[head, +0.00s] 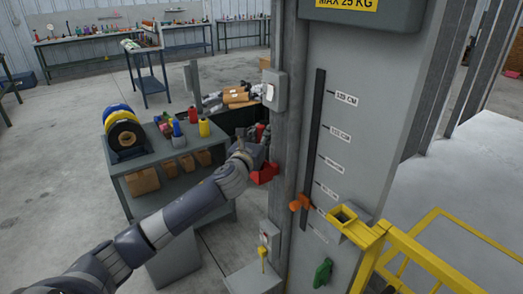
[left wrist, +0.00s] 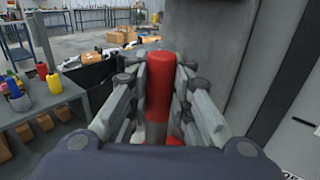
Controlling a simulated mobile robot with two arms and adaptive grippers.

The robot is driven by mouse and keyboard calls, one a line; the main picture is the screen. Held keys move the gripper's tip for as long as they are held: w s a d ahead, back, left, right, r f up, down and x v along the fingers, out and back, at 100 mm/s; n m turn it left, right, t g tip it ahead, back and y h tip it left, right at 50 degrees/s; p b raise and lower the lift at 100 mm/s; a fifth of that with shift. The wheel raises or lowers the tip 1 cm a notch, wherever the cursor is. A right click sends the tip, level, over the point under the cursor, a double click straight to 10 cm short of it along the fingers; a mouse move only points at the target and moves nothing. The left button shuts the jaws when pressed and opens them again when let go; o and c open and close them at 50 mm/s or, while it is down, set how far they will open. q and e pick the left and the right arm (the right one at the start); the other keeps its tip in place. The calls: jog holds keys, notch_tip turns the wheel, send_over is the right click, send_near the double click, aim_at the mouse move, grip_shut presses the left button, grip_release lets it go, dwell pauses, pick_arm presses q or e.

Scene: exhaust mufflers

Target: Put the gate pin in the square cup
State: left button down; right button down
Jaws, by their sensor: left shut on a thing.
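My left gripper (head: 262,142) is beside the grey column, over the right end of the workbench. In the left wrist view the gripper (left wrist: 160,92) is shut on the gate pin (left wrist: 160,75), a red upright cylinder with a grey lower part. More red shows below it there, partly hidden. In the head view a red angular piece (head: 265,173) shows just under the gripper, against the column; I cannot tell whether the pin touches it. The square cup (head: 346,215) is yellow, open at the top, at the yellow rail's end, right of and below the gripper. My right gripper is not in view.
The grey column (head: 300,130) carries a slotted height scale with an orange pointer (head: 300,202). A yellow rail (head: 420,250) runs right from the cup. A green handle (head: 323,272) sits below. The workbench (head: 155,160) holds spools and bottles. A grey switch box (head: 274,90) juts from the column.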

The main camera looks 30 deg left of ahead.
pick_arm(q)
notch_tip(320, 180, down, 6)
jog(key=shift+s+a+r, duration=0.1)
jog(key=shift+s+r, duration=0.05)
jog(key=shift+r, duration=0.1)
jog(key=shift+w+f, duration=0.25)
jog(key=shift+f, duration=0.15)
jog(key=c, duration=1.4)
grip_release()
jog(key=shift+c, duration=0.2)
